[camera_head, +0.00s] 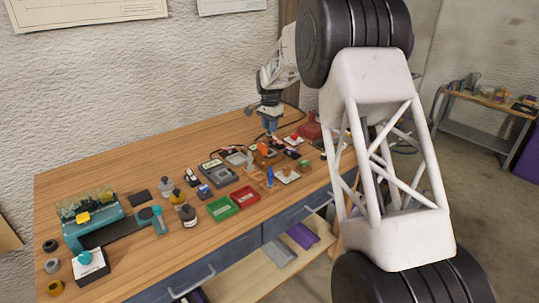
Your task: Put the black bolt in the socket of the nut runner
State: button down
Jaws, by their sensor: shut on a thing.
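My gripper (270,132) points down over the far right part of the wooden bench. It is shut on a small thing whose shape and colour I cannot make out. An orange piece (266,150) and a grey block (237,158) are just below and beside it. I cannot pick out the black bolt, the nut runner or its socket for certain at this size. My own large arm link hides part of the bench's right end.
A teal machine (88,207) with a clear top stands at the left. A green tray (222,209) and a red tray (246,196) lie near the front edge, with several bottles to their left. The bench's back left (110,165) is clear.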

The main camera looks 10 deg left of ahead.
aim_at(270, 134)
jog(key=shift+f, duration=1.95)
jog(key=shift+f, duration=0.1)
jog(key=shift+f, duration=1.9)
jog(key=shift+f, duration=0.1)
jog(key=c, duration=0.9)
grip_release()
jog(key=shift+f, duration=0.1)
jog(key=shift+o, duration=0.2)
notch_tip(270, 134, up, 12)
jog(key=shift+r, duration=0.15)
